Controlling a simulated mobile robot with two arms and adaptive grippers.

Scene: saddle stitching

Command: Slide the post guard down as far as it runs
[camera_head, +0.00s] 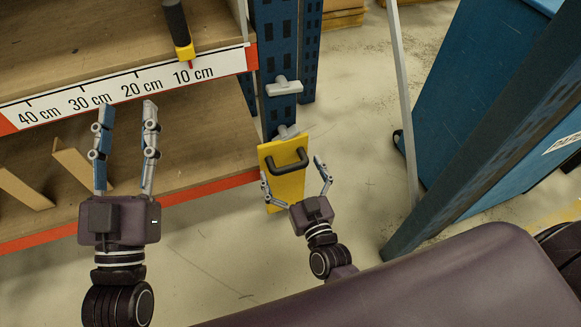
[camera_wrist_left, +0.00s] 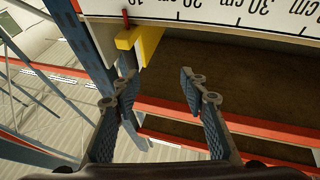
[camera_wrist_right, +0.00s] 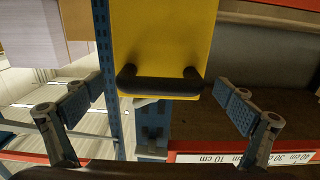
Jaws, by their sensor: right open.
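The post guard is a yellow plate (camera_head: 283,185) with a black handle (camera_head: 288,162), low in front of the blue rack post (camera_head: 276,60) in the head view. In the right wrist view the plate (camera_wrist_right: 166,40) and its handle (camera_wrist_right: 160,84) fill the middle. My right gripper (camera_head: 292,174) is open, its fingers on either side of the handle and apart from it; its fingers (camera_wrist_right: 158,95) also show in the right wrist view. My left gripper (camera_head: 127,108) is open and empty in front of the shelf beam, left of the post.
A pale bracket (camera_head: 284,87) sits on the post above the plate. A blue upright (camera_head: 480,130) and blue cabinet (camera_head: 470,75) stand at right. Bare floor (camera_head: 345,115) lies between.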

